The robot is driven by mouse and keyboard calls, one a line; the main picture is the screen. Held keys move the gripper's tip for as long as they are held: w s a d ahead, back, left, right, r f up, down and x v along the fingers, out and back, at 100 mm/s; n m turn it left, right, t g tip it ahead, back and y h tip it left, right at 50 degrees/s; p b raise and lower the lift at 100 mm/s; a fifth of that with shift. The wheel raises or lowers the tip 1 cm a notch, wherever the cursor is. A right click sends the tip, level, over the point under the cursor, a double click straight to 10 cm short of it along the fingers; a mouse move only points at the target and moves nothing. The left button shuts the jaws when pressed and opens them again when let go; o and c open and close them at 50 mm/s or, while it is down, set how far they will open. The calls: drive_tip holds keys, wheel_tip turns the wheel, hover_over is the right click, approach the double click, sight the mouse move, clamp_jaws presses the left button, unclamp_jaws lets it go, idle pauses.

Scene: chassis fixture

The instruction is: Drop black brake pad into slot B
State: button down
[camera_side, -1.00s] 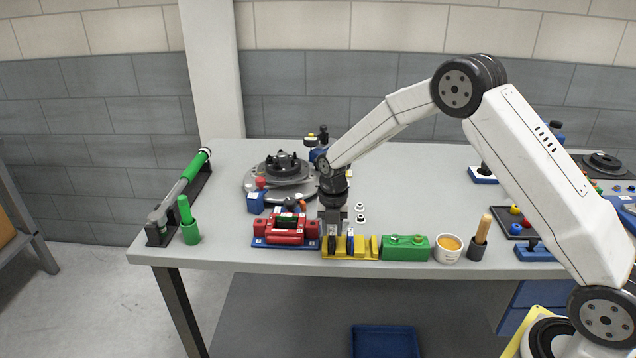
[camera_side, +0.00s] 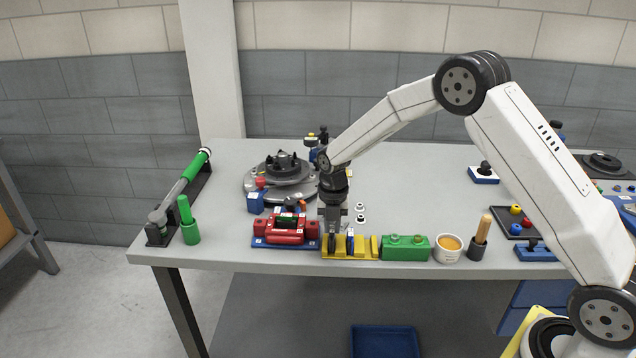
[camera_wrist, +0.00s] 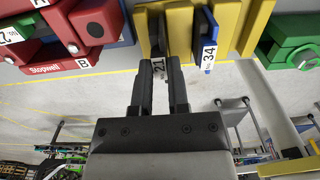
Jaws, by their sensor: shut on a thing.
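My gripper (camera_side: 333,226) points down at the left part of the yellow holder (camera_side: 373,247), which also shows in the wrist view (camera_wrist: 230,25). In the wrist view its two dark fingers (camera_wrist: 160,66) are shut on the black brake pad (camera_wrist: 158,45), labelled 21. The pad stands upright at the holder, its lower part hidden. A blue-backed pad (camera_wrist: 206,40) labelled 34 stands to its right in the same holder. The red caliper (camera_side: 284,230) sits just left of the holder on a blue base. A "B" label marks the red caliper (camera_wrist: 68,62) in the wrist view; its slot opening is not clear.
A green block (camera_side: 405,247), a white cup (camera_side: 447,250) and a wooden-handled tool (camera_side: 480,238) stand right of the holder. A disc hub (camera_side: 283,175) stands behind the caliper. A green cylinder (camera_side: 188,222) stands at the left. The table between it and the caliper is bare.

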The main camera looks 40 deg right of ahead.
sight(331, 228)
drive_tip(key=shift+r, duration=0.7)
drive_tip(key=shift+r, duration=1.4)
drive_tip(key=shift+w, duration=0.1)
drive_tip(key=w+a+r+m, duration=0.2)
drive_tip(key=w+m, duration=0.3)
drive_tip(key=m, duration=0.4)
drive_tip(key=w+a+r+m, duration=0.3)
drive_tip(key=w+a+m, duration=0.1)
drive_tip(key=m, duration=0.5)
drive_tip(key=shift+w+a+r, duration=0.35)
drive_tip(key=shift+a, duration=0.05)
drive_tip(key=shift+f, duration=0.2)
